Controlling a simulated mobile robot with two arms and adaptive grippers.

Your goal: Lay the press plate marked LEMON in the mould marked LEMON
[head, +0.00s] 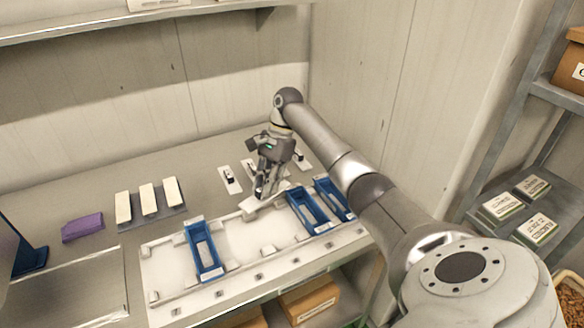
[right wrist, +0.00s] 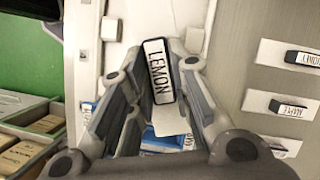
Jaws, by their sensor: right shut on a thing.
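My right gripper (head: 262,188) is shut on the LEMON press plate (head: 262,206), a white plate with a black-edged handle. In the right wrist view the handle reads LEMON (right wrist: 157,70) between the fingers. The plate is over the back edge of the white tray; I cannot tell whether it touches. Three blue moulds sit in the tray: one at left (head: 205,252), one in the middle (head: 308,212), one at right (head: 334,200). Their markings are too small to read, so I cannot tell which is LEMON. My left gripper is not in view.
The white tray (head: 160,292) has an empty stretch between the left and middle moulds. Other press plates (head: 230,180) lie behind it; one reads MAPLE (right wrist: 290,108). White bars (head: 148,199) and a purple block (head: 82,227) are at left. A shelf (head: 130,22) hangs above.

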